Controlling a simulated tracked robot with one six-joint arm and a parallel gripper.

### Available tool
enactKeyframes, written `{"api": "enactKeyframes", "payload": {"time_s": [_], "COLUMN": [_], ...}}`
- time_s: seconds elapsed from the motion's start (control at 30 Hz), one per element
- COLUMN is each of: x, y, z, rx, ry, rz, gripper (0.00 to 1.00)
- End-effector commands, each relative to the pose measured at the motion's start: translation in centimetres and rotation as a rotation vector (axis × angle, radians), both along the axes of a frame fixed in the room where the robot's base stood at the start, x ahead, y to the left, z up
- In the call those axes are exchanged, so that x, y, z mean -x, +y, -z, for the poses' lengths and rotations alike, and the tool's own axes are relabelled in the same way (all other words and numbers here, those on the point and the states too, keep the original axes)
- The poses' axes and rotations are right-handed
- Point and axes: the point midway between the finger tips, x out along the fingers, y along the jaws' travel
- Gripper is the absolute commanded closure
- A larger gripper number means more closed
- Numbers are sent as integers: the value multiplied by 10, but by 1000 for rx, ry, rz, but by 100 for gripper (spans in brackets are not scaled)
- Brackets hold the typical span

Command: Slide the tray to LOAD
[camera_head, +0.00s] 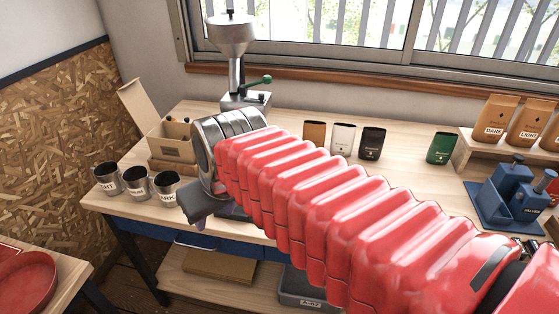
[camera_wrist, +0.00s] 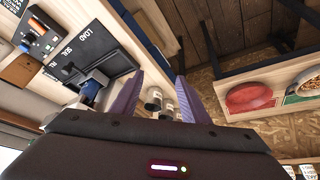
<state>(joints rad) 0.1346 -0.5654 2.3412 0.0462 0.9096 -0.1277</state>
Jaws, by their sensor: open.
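A dark board (camera_wrist: 112,62) printed LOAD and SEAL lies on the wooden bench in the wrist view. A blue and silver piece (camera_wrist: 92,86) sits at its near edge, partly behind my gripper's body; I cannot tell whether this is the tray. My gripper (camera_wrist: 156,88) is open and empty, its two purple fingers apart, the left one overlapping the board's edge in the picture. In the head view my gripper (camera_head: 207,205) shows only partly, low over the bench front beside the cups. My red arm hides the middle of the bench there, and the board is not visible.
Labelled metal cups (camera_head: 137,182) stand left of my gripper, near an open wooden box (camera_head: 172,143) and a grinder (camera_head: 232,45). Small bags (camera_head: 343,139) line the back. A blue device (camera_head: 502,200) stands right. A red bowl (camera_head: 25,280) is at lower left.

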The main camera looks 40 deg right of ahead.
Motion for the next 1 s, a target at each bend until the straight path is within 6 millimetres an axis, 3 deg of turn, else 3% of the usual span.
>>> {"api": "enactKeyframes", "payload": {"time_s": [0.27, 0.5, 0.8, 1.0], "x": [-55, -96, -129, -138], "y": [-62, -129, -231, -296], "z": [-12, -12, 4, 21], "rx": [1, -1, -10, -16], "ry": [35, 52, 65, 66], "rz": [33, 54, 84, 97], "gripper": [59, 59, 59, 59]}}
